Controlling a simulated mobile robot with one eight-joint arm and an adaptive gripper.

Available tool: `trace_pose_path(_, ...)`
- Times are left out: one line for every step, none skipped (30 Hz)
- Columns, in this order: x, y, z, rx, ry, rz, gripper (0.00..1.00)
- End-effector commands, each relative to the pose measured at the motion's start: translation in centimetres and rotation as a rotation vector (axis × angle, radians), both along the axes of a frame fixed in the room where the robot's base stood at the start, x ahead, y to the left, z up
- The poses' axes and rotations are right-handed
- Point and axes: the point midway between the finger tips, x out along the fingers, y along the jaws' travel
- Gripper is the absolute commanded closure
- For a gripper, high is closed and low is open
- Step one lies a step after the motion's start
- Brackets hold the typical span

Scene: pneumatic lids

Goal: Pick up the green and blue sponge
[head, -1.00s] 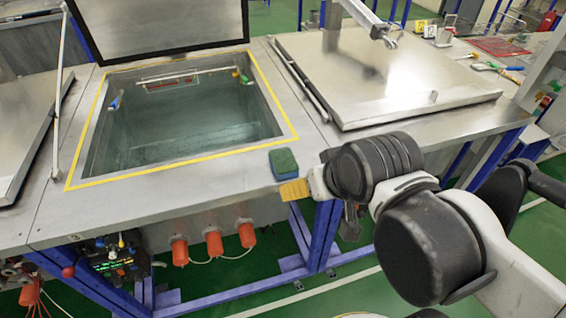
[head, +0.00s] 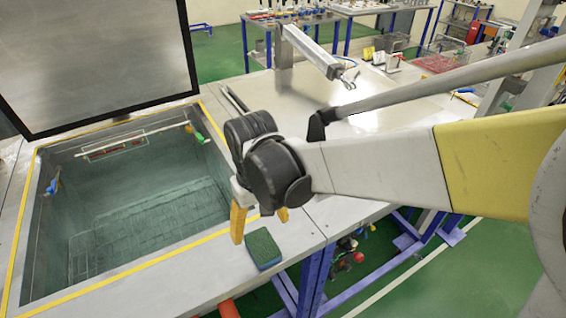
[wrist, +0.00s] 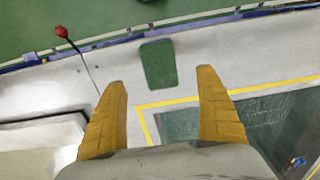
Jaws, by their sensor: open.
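The green and blue sponge (head: 263,248) lies flat on the steel worktop near its front edge, right of the open tank. Its green top faces up and a blue side shows below. In the wrist view the sponge (wrist: 158,64) lies beyond the fingertips, between their lines and a little left of centre. My gripper (head: 260,212) is open and empty, with its yellow fingers pointing down, just behind the sponge in the head view. The wrist view shows both fingers (wrist: 164,84) spread wide, with nothing between them. I cannot tell the exact height above the worktop.
The open tank (head: 18,262) with a yellow border lies to the left, its lid (head: 100,55) raised. A closed steel lid (head: 290,95) lies behind my arm. The worktop's front edge is close to the sponge. A red-knobbed lever (wrist: 62,32) shows in the wrist view.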

Motion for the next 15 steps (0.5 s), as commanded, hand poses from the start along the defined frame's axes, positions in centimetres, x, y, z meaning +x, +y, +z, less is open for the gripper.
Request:
trace_pose_path(0.0,0.0,-1.2,-0.001,0.001,0.000,0.16)
trace_pose_path(0.0,0.0,-1.7,-0.001,0.001,0.000,0.16)
trace_pose_path(0.0,0.0,-2.5,0.000,0.000,0.000,0.16)
trace_pose_path(0.0,0.0,-3.0,0.000,0.000,0.000,0.16)
trace_pose_path(0.1,0.0,-3.4,0.000,0.000,-0.001,0.16)
trace_pose_path(0.1,0.0,-3.9,0.001,-0.001,-0.001,0.16)
trace_pose_path(0.1,0.0,-4.2,0.001,-0.001,-0.001,0.16)
trace_pose_path(0.1,0.0,-4.5,0.001,-0.001,-0.001,0.16)
trace_pose_path(0.1,0.0,-4.7,0.001,-0.001,-0.001,0.16)
trace_pose_path(0.1,0.0,-4.8,0.001,-0.001,-0.001,0.16)
trace_pose_path(0.1,0.0,-5.0,0.001,-0.001,-0.001,0.16)
trace_pose_path(0.1,0.0,-5.2,0.001,-0.002,-0.001,0.16)
trace_pose_path(0.1,0.0,-5.4,0.001,-0.002,-0.001,0.16)
trace_pose_path(0.2,0.0,-5.7,0.001,-0.002,-0.001,0.16)
trace_pose_path(0.3,0.0,-6.3,0.001,-0.002,-0.001,0.16)
